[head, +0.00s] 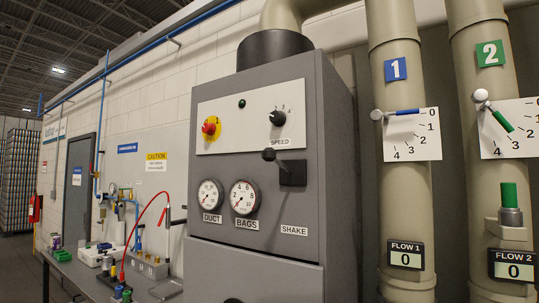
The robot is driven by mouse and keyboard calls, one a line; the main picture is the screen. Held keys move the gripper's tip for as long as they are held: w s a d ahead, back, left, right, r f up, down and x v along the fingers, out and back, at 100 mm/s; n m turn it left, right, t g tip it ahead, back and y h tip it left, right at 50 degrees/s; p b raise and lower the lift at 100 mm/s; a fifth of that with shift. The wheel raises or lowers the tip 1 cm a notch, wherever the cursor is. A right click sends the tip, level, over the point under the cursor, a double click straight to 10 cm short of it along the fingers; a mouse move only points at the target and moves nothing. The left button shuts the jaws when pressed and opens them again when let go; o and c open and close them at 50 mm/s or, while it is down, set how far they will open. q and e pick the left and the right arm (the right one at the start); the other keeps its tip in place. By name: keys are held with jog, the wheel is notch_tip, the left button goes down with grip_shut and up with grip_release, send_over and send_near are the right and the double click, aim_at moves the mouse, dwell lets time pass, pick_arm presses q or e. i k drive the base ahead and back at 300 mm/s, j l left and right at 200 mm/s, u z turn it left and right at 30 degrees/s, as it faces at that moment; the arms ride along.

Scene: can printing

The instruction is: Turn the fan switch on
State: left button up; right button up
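A grey cabinet (262,227) stands in the middle of the head view. Its white panel carries a red rotary switch on a yellow plate (210,129) at the left; I cannot read a label saying fan on it. A small dark green lamp (242,103) sits above and to its right and looks unlit. A black SPEED knob (278,118) is at the panel's right. Neither of my grippers is in view.
Below the panel are DUCT (209,195) and BAGS (244,197) gauges and a black SHAKE lever (290,172). Two pipes at right carry levers, blue (405,112) and green (502,121); both flow displays read 0. A cluttered bench (75,270) stands left.

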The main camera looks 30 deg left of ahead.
aim_at(209, 129)
jog(key=u, duration=1.3)
jog(key=j, duration=0.15)
